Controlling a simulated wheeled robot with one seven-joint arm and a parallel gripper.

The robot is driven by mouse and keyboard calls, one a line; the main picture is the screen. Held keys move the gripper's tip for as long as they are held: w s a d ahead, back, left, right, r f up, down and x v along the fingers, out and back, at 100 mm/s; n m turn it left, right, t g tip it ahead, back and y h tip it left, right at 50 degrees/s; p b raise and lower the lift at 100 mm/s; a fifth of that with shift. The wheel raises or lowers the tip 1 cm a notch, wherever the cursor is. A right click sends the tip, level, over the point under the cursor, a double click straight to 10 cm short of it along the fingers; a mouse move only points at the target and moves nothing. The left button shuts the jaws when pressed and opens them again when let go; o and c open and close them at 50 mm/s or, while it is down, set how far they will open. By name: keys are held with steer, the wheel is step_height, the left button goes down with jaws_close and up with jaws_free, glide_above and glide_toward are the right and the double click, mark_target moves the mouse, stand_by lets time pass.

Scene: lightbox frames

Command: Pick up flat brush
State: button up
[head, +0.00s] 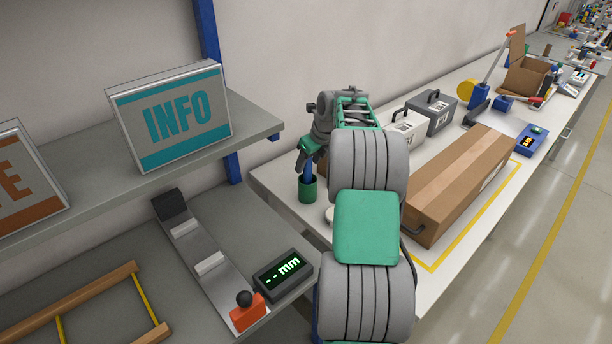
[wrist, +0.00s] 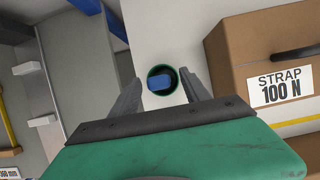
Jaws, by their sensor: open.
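A green cup (head: 307,188) stands on the white table, close to its left edge. A blue upright piece (head: 309,170), likely the flat brush, sticks up out of it. My gripper (head: 307,158) is above the cup, pointing down, and hides the upper part of the blue piece. In the wrist view the blue piece (wrist: 160,83) shows inside the round rim of the cup (wrist: 174,70). The fingers of my gripper (wrist: 160,82) are apart, one on each side of the cup in the picture. Whether they touch the blue piece cannot be told; the brush's bristles are not visible.
A long cardboard box (head: 463,180) lies right of my arm; it also shows in the wrist view (wrist: 235,50). Grey cases (head: 433,112) stand behind. A grey shelf (head: 255,130) with an INFO sign (head: 172,115) and a measuring device (head: 283,273) are on the left.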

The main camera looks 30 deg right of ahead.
mark_target(308, 178)
steer(key=x, duration=0.3)
steer(key=shift+w+f, duration=0.25)
steer(key=shift+w, duration=0.05)
jaws_close()
stand_by(0.3)
